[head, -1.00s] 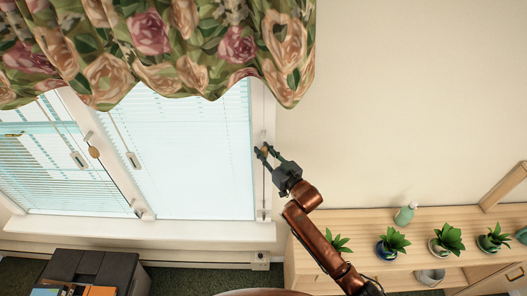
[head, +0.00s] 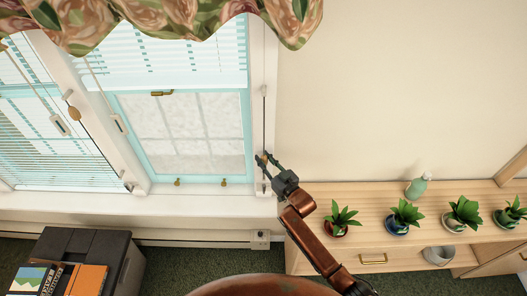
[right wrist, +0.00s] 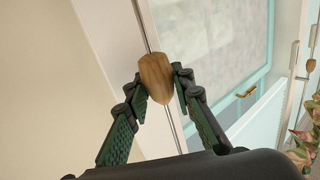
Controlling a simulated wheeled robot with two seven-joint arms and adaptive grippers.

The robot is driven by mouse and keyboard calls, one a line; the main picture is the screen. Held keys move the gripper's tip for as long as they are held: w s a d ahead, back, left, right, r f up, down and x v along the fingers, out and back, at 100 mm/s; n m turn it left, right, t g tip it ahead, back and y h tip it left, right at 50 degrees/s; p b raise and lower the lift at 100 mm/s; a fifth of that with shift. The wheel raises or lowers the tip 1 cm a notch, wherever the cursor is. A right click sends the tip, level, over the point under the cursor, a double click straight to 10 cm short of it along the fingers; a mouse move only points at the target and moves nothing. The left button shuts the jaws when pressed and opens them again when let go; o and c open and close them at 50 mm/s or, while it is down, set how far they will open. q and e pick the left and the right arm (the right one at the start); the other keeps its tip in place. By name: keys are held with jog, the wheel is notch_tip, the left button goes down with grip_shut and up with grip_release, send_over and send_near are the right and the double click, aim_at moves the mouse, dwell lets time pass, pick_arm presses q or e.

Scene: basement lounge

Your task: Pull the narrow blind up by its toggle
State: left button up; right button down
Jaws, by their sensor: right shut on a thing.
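The narrow blind (head: 150,66) hangs in the right-hand window, bunched in the upper part, with its bottom rail level and the lower glass (head: 180,135) bare. Its top is hidden by the flowered valance. Its wooden toggle (right wrist: 155,78) is on a thin cord at the right side of the window. My right gripper (head: 263,160) is shut on the toggle, low beside the window frame; in the right wrist view its green-padded fingers (right wrist: 157,100) sit on either side of it. My left gripper is not in view.
A wider blind (head: 60,150) is lowered at left, with its own wooden toggle (head: 73,113). A wooden shelf (head: 350,195) with several potted plants and a bottle (head: 417,187) stands at right. A dark box (head: 75,255) stands below the window. The wall (head: 390,90) is clear.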

aim_at(264, 179)
notch_tip(264, 179, down, 9)
jog(key=b, duration=0.4)
jog(key=shift+s+f, duration=0.1)
jog(key=shift+f, duration=0.15)
jog(key=c, duration=1.9)
grip_release()
jog(key=shift+r, duration=0.2)
jog(key=shift+d, duration=0.1)
jog(key=v, duration=1.1)
jog(key=shift+s+d, duration=0.2)
jog(key=shift+s, duration=0.15)
